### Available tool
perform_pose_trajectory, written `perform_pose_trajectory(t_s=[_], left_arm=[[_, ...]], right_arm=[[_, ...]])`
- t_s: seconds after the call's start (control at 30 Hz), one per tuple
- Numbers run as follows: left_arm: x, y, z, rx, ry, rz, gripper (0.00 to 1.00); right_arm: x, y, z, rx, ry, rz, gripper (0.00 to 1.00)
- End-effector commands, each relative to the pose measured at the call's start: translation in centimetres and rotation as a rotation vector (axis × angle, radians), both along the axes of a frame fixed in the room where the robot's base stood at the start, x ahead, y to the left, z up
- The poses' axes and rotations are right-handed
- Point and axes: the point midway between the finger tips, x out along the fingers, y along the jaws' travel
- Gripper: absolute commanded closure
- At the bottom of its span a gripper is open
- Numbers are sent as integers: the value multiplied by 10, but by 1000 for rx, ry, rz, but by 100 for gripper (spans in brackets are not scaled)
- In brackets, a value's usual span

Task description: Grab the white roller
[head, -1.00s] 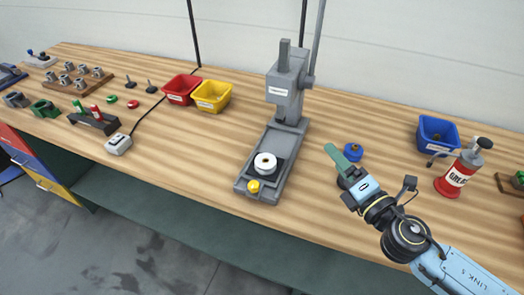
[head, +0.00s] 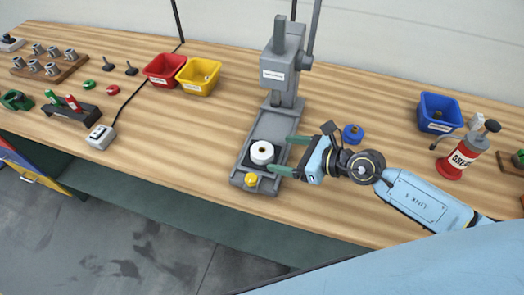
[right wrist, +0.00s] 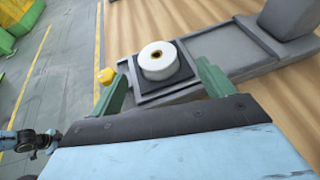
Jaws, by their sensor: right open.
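The white roller (head: 262,151) is a short cylinder with a brass-coloured centre hole. It stands upright on a dark square pad on the grey press base (head: 268,126). My right gripper (head: 281,154) is open, its green fingers pointing left at the roller from its right side. In the right wrist view the roller (right wrist: 157,58) lies between and just beyond the two fingertips (right wrist: 160,82), with no clear contact. My left gripper is not in view.
The press column (head: 283,65) rises behind the roller. A yellow knob (head: 250,179) sits at the base's front end. A blue spool (head: 352,134), a blue bin (head: 437,112) and a grease can (head: 463,154) stand to the right. Red and yellow bins (head: 198,76) stand left of the press.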

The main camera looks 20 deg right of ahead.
Motion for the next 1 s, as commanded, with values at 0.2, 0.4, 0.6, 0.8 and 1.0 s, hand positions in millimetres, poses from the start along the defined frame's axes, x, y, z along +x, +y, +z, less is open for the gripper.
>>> perform_pose_trajectory(t_s=[0.2, 0.4, 0.6, 0.8, 1.0], left_arm=[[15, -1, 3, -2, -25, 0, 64], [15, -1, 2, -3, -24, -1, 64], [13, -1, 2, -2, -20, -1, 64], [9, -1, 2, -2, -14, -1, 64], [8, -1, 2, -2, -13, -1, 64]], right_arm=[[13, 16, -6, 4, -1, 0, 19], [30, 35, -18, 2, 1, 0, 19], [33, 39, -20, 0, 0, 1, 19], [33, 39, -20, 1, 1, 1, 31], [33, 39, -20, 1, 1, 1, 57]])
